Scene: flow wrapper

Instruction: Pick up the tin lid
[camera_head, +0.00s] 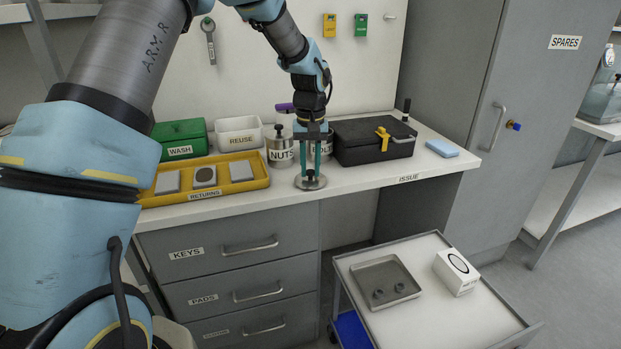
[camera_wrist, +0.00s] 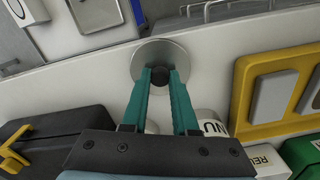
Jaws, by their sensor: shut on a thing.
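The tin lid (camera_head: 311,184) is a round, flat metal disc with a dark knob, near the front edge of the white bench. My gripper (camera_head: 311,174) points down from above and is shut on the lid's knob. In the wrist view the lid (camera_wrist: 152,52) lies beyond the teal fingertips, with the dark knob between them (camera_wrist: 160,73). I cannot tell whether the lid touches the bench or hangs just above it. A metal tin (camera_head: 327,150) with a partly hidden label stands behind my gripper. The tin marked NUTS (camera_head: 281,154) stands to its left with a knobbed lid on.
A yellow RETURNS tray (camera_head: 205,192) holding grey pads lies left. Behind it are a green WASH box (camera_head: 180,139) and a white REUSE bin (camera_head: 238,133). A black case (camera_head: 365,148) with a yellow latch stands right. A cart (camera_head: 455,310) stands in front; bench near ISSUE is clear.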

